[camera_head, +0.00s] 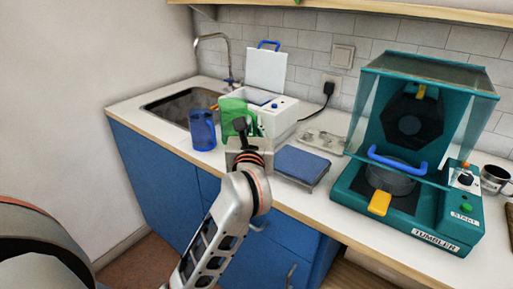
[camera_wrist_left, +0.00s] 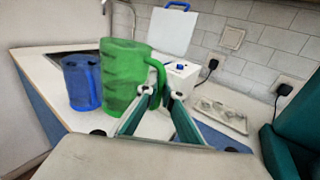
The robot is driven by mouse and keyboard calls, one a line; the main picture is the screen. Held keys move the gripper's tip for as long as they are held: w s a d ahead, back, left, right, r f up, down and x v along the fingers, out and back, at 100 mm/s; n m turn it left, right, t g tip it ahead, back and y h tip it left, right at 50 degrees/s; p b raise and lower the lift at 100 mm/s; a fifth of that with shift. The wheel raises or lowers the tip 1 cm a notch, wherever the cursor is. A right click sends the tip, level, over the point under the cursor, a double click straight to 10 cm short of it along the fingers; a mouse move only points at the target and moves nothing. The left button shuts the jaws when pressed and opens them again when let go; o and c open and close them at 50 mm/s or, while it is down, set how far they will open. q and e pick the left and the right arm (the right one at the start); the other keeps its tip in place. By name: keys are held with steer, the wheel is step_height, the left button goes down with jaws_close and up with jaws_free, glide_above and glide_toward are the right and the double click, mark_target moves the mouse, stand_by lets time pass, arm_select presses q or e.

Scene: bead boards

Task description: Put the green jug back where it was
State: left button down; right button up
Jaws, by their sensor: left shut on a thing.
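The green jug (camera_head: 229,112) is upright at the counter's left part, in front of the white machine. In the left wrist view the green jug (camera_wrist_left: 121,78) shows large, with its handle on the right side. My left gripper (camera_head: 243,138) is shut on the jug's handle; in the left wrist view its fingers (camera_wrist_left: 160,94) are on the handle. The gripper hides part of the jug in the head view. The jug's base is partly hidden, so I cannot tell whether it touches the counter. My right gripper is not in view.
A blue jug (camera_head: 203,131) stands just left of the green jug, in front of the sink (camera_head: 178,104). A white machine (camera_head: 283,120) with its lid up stands behind. A blue pad (camera_head: 302,164), metal tray (camera_head: 322,141) and teal tumbler (camera_head: 440,226) are to the right.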

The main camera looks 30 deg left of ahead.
arm_select(q)
step_height(320, 180, down, 4)
steer(key=shift+f+b, duration=0.25)
steer(key=shift+b, duration=0.4)
steer(key=shift+f+b, duration=0.3)
steer(key=shift+f, duration=0.5)
steer(key=shift+r, duration=0.1)
steer(key=shift+f, duration=0.2)
steer(key=c, duration=2.2)
jaws_free()
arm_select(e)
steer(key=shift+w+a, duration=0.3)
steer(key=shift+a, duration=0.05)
